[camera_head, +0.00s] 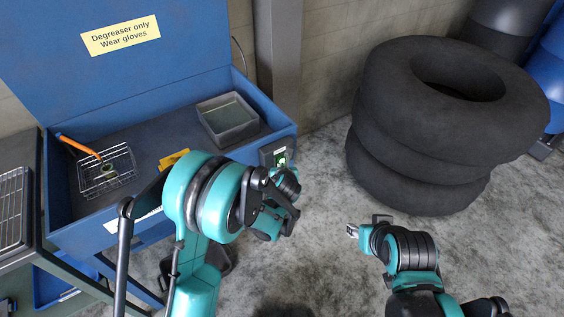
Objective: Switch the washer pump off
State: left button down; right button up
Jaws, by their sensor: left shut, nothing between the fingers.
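The blue parts washer (215,155) stands at the left with its lid up. A small dark switch box (267,156) is on its front right corner, with a lit green spot (282,160) on it. My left gripper (286,178) is shut and empty, just below and in front of the switch box. It hides the lower part of the box, and I cannot tell if it touches the switch. My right gripper (352,230) is over the floor to the right, away from the washer. Its fingers are too small to judge.
In the washer are a wire basket (107,172), a grey tray (228,118) and an orange-handled tool (77,145). A yellow sign (121,35) is on the lid. Stacked black tires (415,150) stand at the right. Grey floor (320,180) between is clear.

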pick_arm(q)
jog(key=shift+w+a, duration=0.15)
jog(key=shift+w, duration=0.05)
dwell(0.3)
jog(key=shift+s+d, duration=0.25)
jog(key=shift+s, duration=0.1)
jog(key=s+d+b, duration=0.1)
jog(key=s+d, duration=0.2)
jog(key=s, duration=0.2)
jog(key=shift+d, duration=0.25)
dwell(0.6)
